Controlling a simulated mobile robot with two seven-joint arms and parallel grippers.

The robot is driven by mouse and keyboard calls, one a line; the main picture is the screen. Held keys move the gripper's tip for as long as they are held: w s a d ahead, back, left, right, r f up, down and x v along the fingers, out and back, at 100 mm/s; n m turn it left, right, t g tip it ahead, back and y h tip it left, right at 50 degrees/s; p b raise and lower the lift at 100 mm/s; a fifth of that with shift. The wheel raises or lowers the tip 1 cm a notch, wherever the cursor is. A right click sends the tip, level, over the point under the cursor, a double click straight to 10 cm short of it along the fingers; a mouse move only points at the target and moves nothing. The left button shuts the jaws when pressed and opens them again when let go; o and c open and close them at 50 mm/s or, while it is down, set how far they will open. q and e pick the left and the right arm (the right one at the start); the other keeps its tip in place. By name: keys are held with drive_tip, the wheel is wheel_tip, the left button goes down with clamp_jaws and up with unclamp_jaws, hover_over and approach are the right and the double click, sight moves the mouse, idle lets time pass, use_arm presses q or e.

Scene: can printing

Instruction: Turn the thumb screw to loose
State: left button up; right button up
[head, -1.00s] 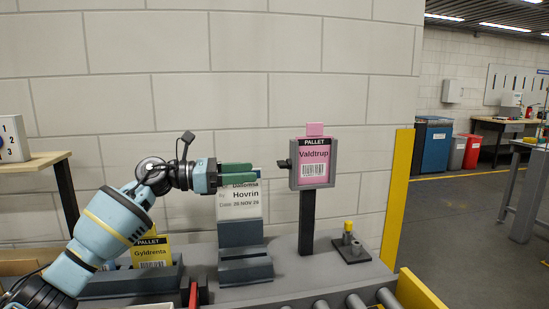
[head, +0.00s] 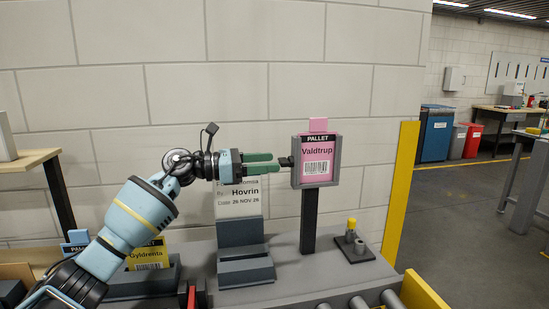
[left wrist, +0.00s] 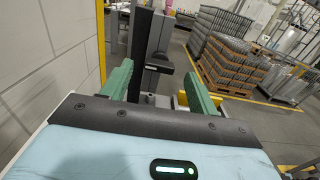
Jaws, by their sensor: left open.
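The black thumb screw (head: 284,162) sticks out from the left side of a grey frame (head: 337,160) on a dark post. The frame holds a pink pallet card (head: 317,165) reading Valdtrup. My left gripper (head: 277,163) is level with the screw, pointing right, with its green fingertips close to it. The fingers are open. In the left wrist view a black knob-like part (left wrist: 158,67) shows between the two spread green fingers (left wrist: 158,80). I cannot tell whether the fingers touch the screw. My right gripper is not in view.
A grey stand (head: 244,271) with a white Hovrin sheet (head: 238,195) is below the left gripper. A yellow Gyldrenta card (head: 150,256) sits further left. A small block with a yellow-topped peg (head: 351,223) stands right of the post. A yellow upright (head: 401,190) is at the right.

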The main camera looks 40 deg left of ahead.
sight(286, 162)
use_arm(q)
drive_tip(key=x, duration=0.3)
drive_tip(key=shift+p, duration=0.3)
drive_tip(key=c, duration=1)
